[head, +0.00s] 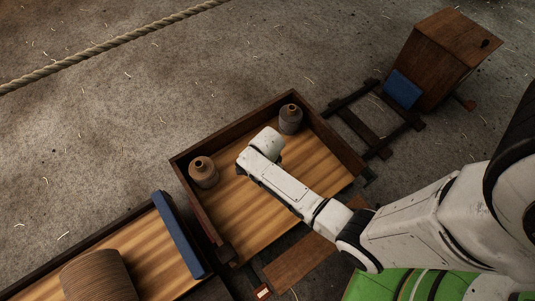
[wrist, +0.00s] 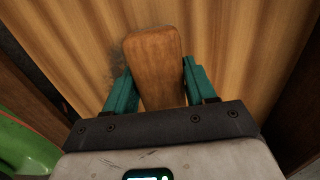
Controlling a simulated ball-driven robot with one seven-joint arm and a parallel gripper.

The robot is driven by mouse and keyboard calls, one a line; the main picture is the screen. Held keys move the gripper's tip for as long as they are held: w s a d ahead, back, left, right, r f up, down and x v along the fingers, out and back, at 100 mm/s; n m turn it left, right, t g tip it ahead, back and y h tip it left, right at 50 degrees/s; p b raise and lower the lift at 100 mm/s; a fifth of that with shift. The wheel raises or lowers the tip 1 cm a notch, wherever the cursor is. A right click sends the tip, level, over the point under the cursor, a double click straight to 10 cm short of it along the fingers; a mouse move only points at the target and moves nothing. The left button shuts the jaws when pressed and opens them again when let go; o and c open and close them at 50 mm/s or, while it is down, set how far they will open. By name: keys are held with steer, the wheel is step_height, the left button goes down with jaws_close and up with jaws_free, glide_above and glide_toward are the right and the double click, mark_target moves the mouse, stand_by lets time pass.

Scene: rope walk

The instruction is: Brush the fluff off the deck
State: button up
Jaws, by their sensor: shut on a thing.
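The deck (head: 240,225) is a striped wooden bed with dark raised sides, in the middle of the head view. In the wrist view it fills the background (wrist: 230,50). My gripper (wrist: 157,70) has teal fingers on either side of a brown wooden block, seemingly the brush's back (wrist: 156,60), and is shut on it. Any bristles are hidden under the block. A grey, speckled patch that looks like fluff (wrist: 117,57) lies on the deck just left of the block. In the head view my arm hides the fingers, the brush and part of the deck.
Two ridged bottle-like spools stand on the deck, one at left (head: 203,174) and one at the back (head: 290,121). A second bed with a rope coil (head: 97,278) and blue bumper (head: 180,235) is at lower left. Rails (head: 362,130) lead to a wooden box (head: 445,60).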

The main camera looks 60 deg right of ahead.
steer(key=shift+f+b, duration=0.6)
steer(key=shift+f, duration=0.35)
stand_by(0.6)
